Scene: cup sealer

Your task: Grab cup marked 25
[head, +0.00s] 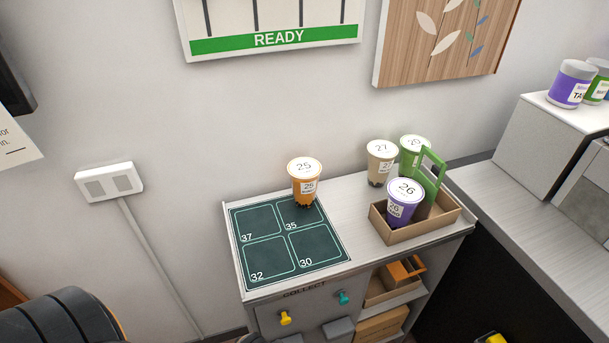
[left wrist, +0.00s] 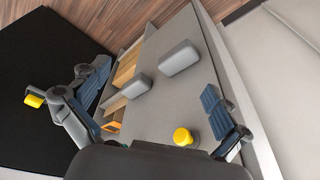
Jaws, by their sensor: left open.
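The cup marked 25 (head: 305,185) is orange-brown with a white lid. It stands upright at the back edge of the dark green pad (head: 271,245), near the square labelled 35. My left gripper (left wrist: 158,85) is open and empty in the left wrist view, its two blue-padded fingers spread in front of the grey cabinet front. A yellow knob (left wrist: 183,136) shows near its right finger. The cup does not show in the left wrist view. In the head view only a dark part of my arm shows at the lower left. My right gripper is not seen.
A purple cup marked 26 (head: 404,203) sits in a cardboard carrier (head: 440,224) with a green handle. A beige cup marked 27 (head: 380,163) and a green cup (head: 413,156) stand behind it. A wall stands close behind the counter.

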